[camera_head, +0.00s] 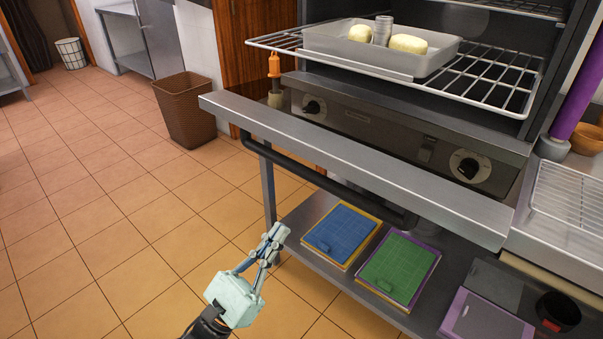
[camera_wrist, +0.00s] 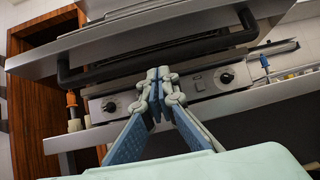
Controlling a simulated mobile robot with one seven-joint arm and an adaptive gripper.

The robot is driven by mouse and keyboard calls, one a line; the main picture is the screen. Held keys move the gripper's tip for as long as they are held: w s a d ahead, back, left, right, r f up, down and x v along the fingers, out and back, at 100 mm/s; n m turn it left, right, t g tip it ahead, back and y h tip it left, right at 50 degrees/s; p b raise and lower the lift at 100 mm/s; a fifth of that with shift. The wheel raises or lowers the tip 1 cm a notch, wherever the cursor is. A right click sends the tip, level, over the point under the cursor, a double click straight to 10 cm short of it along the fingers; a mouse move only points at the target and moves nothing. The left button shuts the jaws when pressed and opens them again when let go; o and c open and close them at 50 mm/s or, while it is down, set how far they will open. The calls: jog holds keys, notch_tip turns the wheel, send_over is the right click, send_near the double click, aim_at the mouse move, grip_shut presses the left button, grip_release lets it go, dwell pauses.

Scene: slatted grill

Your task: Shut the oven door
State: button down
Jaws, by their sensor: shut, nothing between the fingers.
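The oven (camera_head: 480,110) is open. Its door (camera_head: 350,158) is folded down roughly level, with its silver edge facing out. A dark bar handle (camera_head: 325,183) runs along the outer side of the door. In the wrist view, the door (camera_wrist: 130,32) and its handle (camera_wrist: 160,58) cross the upper part, with the handle just beyond my fingertips. My gripper (camera_head: 273,234) is shut and empty, low in front of the left part of the door. It also shows in the wrist view (camera_wrist: 157,78). I see no contact with the handle.
A wire rack (camera_head: 500,88) sticks out of the oven above the door, holding a tray (camera_head: 340,48) with pale food. A knobbed control panel (camera_head: 400,138) lies below the oven opening. Blue (camera_head: 340,233) and green boards (camera_head: 400,268) lie on the shelf below.

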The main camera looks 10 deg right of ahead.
aim_at(297, 172)
jog(key=w+d+r, duration=0.1)
jog(key=r, duration=0.2)
jog(key=w+d+r+t, duration=0.1)
jog(key=w+d+r, duration=0.1)
jog(key=r, duration=0.2)
jog(key=w+d+r+n+t, duration=0.1)
jog(key=w+d+r, duration=0.1)
jog(key=r, duration=0.1)
jog(key=shift+w+d+r+y, duration=0.1)
jog(key=shift+d+r+y, duration=0.15)
jog(key=shift+y, duration=0.15)
jog(key=shift+p, duration=0.35)
